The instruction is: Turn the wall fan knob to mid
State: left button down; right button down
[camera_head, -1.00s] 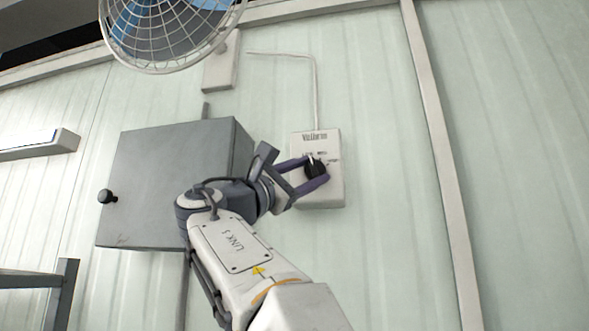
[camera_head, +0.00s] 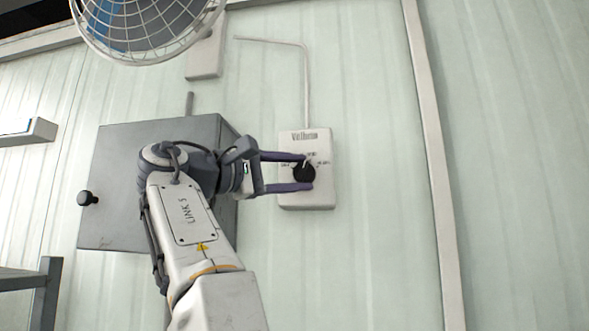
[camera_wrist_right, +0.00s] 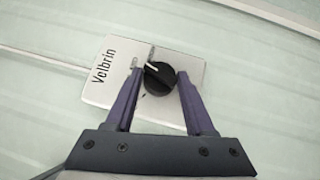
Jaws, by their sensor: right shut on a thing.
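The black round knob (camera_head: 304,173) sits on the front of a white wall control box (camera_head: 318,199). Its white pointer line points roughly up, toward the top marking, in the head view. The small markings around it are too blurred to read surely. My right gripper (camera_head: 300,172) reaches in from the left, one finger above and one below the knob, shut on it. In the right wrist view the knob (camera_wrist_right: 158,78) lies between the two purple fingertips, its pointer toward the upper left. My left gripper is not in view.
A caged wall fan (camera_head: 147,25) hangs at the upper left. A grey cabinet (camera_head: 110,165) with a black handle (camera_head: 87,198) is behind my right arm. A conduit (camera_head: 306,85) runs up from the control box. The wall right of the box is clear up to a vertical post (camera_head: 432,160).

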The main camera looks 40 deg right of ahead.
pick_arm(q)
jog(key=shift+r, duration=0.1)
pick_arm(e)
jog(key=shift+s, duration=0.1)
dwell(0.4)
jog(key=shift+c, duration=1.4)
grip_release()
jog(key=shift+d, duration=0.15)
